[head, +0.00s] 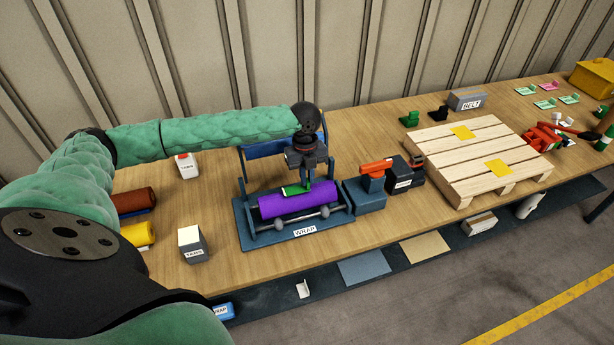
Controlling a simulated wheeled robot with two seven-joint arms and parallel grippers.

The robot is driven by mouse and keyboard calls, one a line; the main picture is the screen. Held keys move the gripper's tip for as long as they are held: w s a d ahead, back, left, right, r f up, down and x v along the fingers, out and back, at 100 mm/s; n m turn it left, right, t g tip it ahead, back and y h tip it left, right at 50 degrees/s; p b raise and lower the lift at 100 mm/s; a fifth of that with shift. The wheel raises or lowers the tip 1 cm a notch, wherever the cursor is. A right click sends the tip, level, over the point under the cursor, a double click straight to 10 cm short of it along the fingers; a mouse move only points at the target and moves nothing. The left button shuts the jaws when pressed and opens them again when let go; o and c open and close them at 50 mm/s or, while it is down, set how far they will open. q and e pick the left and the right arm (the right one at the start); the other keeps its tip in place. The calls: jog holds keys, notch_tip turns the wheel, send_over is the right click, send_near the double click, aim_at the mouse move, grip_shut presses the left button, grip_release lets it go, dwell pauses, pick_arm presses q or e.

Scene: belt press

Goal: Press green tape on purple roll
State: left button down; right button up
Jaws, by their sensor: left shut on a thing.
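The purple roll (325,197) lies lengthwise in the blue stand labelled WRAP (258,241) on the bench. A piece of green tape (293,190) is at the top of the roll, toward its left half. My left gripper (307,182) points down over the roll. It is shut, with its tips at the green tape, and partly hides it. I cannot tell how much of the tape touches the roll. My right gripper is not in view.
Brown (134,201) and yellow (138,235) rolls lie at left. An orange-topped blue device (368,192) stands close at right. A wooden pallet (450,167) fills the bench further right.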

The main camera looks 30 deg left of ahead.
pick_arm(q)
jog(key=shift+f, duration=0.35)
dwell(0.4)
jog(key=shift+f, duration=0.2)
dwell(0.5)
jog(key=shift+s+f, duration=0.1)
jog(key=shift+f, duration=0.05)
dwell(1.1)
dwell(0.5)
jog(key=shift+p, duration=0.5)
dwell(0.4)
dwell(0.4)
jog(key=c, duration=1.4)
grip_release()
jog(key=shift+c, duration=0.2)
